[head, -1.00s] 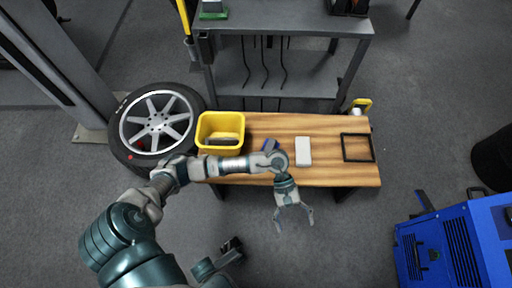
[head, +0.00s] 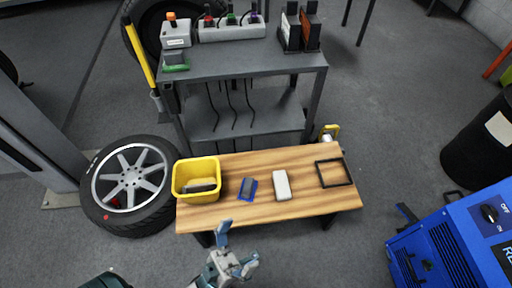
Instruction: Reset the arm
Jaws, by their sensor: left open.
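My left gripper (head: 238,246) is at the bottom middle of the head view, in front of the wooden bench (head: 230,216). Its two fingers are spread apart with nothing between them. It appears clear of the bench and the items on it. A teal piece of my arm shows at the bottom left edge; the links between it and the gripper are out of the picture. My right gripper is not in view.
On the bench are a yellow bin (head: 196,198), a blue-and-grey item (head: 248,188), a pale block (head: 282,186) and a black frame (head: 334,172). A wheel (head: 130,186) lies left, a grey shelf (head: 240,62) stands behind, a blue machine (head: 445,240) right.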

